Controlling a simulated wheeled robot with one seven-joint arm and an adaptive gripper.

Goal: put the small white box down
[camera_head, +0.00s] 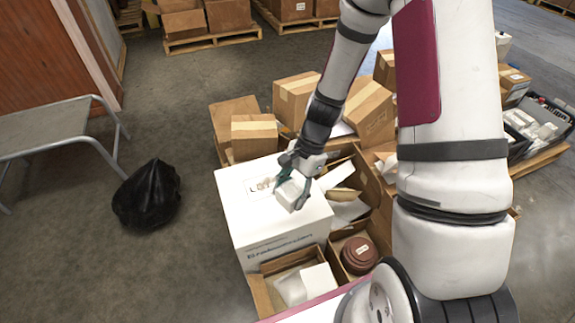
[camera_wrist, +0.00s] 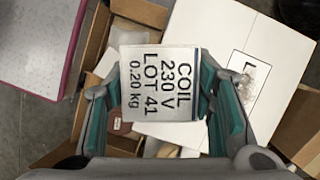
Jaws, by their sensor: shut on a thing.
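The small white box (camera_head: 292,194) is between the fingers of my gripper (camera_head: 300,174), which is shut on it. In the wrist view the small white box (camera_wrist: 158,84) shows a label reading COIL 230 V LOT 41 0.20 kg. The teal fingers of my gripper (camera_wrist: 160,108) grip it from both sides. In the head view it appears over the right part of the top of a large white carton (camera_head: 250,218). I cannot tell whether it touches the carton. The large white carton (camera_wrist: 265,50) lies behind it in the wrist view.
Open cartons, one with a brown round item (camera_head: 359,255), stand right of and in front of the large carton. Brown boxes (camera_head: 254,137) are behind it. A black bag (camera_head: 147,195) and a grey table (camera_head: 45,128) stand left, with bare floor between.

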